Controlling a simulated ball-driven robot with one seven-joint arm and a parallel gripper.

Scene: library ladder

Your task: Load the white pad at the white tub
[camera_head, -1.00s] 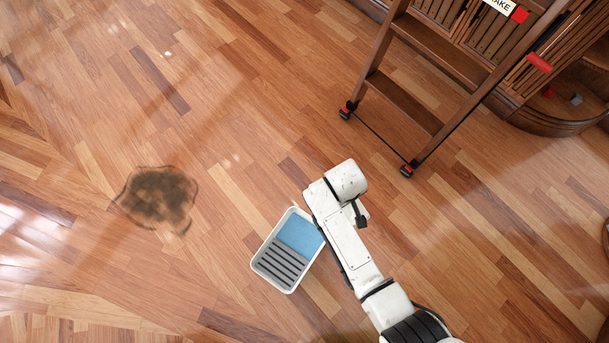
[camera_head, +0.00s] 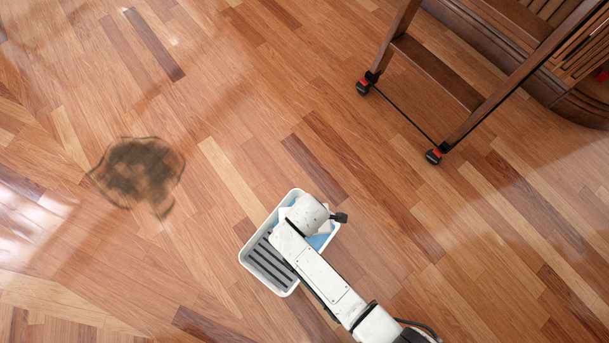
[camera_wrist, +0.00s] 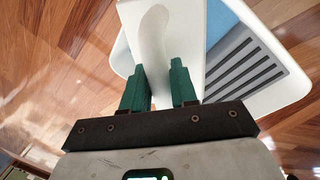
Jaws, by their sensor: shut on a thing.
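The white tub (camera_head: 244,256) stands on the floor, with blue in its upper part and a dark-ribbed tray in its lower part. It also shows in the wrist view (camera_wrist: 296,92), to the right of and behind the pad. My gripper (camera_wrist: 160,78), with green fingers, is shut on the white pad (camera_wrist: 178,38), which extends away from the fingers. In the head view my arm's end is above the tub's blue part and hides most of the pad. I cannot tell whether the pad touches the blue part.
A dark stain (camera_head: 138,172) lies on the wooden floor to the left. A wooden ladder (camera_head: 437,73) with red-and-black feet stands at the upper right, before dark wooden furniture (camera_head: 580,100). The floor between stain, tub and ladder is clear.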

